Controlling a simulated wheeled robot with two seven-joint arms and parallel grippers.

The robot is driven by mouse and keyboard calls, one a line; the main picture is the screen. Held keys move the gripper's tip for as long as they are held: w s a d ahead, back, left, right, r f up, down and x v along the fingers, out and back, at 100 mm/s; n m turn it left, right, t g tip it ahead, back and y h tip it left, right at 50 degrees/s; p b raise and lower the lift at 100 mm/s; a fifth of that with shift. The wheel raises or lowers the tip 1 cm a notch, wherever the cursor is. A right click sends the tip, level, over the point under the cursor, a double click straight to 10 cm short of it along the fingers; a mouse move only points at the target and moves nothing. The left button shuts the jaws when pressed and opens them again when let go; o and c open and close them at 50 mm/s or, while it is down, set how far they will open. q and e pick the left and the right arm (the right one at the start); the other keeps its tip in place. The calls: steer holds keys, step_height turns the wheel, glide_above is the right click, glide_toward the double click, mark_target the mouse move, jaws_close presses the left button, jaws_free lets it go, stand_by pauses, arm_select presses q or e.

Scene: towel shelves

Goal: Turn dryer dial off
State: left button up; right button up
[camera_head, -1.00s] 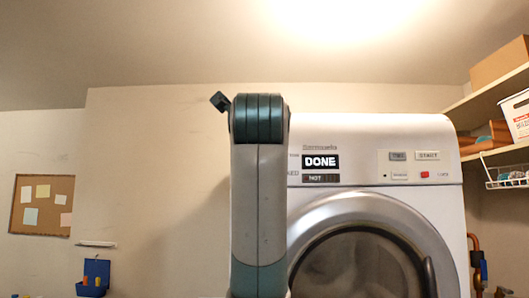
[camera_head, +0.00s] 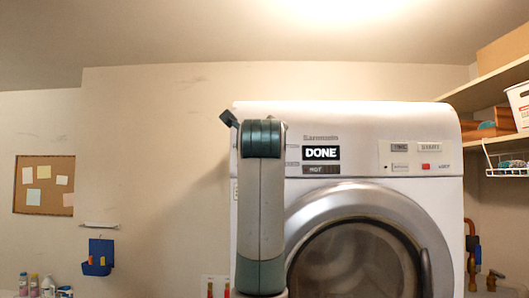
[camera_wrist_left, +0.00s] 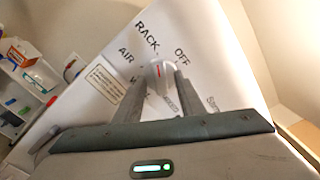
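The white dryer (camera_head: 345,112) fills the right half of the head view, and its display (camera_head: 321,153) reads DONE. The dial (camera_wrist_left: 160,78) is a pale knob with a red mark, in the left wrist view. The words RACK, AIR and OFF are printed around it on the white panel. The red mark points up the picture, between RACK and OFF. My left gripper (camera_wrist_left: 160,82) has one finger on each side of the dial; I cannot tell whether they press on it. In the head view my arm hides the dial. My right gripper is not in view.
The dryer's round door (camera_head: 357,262) is shut, with a dark handle at its right. Shelves (camera_head: 490,95) with boxes and a wire basket (camera_head: 507,160) stand at the right. A cork board (camera_head: 44,185) hangs at the left. Bottles (camera_head: 40,287) stand at the lower left.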

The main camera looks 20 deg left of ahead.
arm_select(q)
jaws_close()
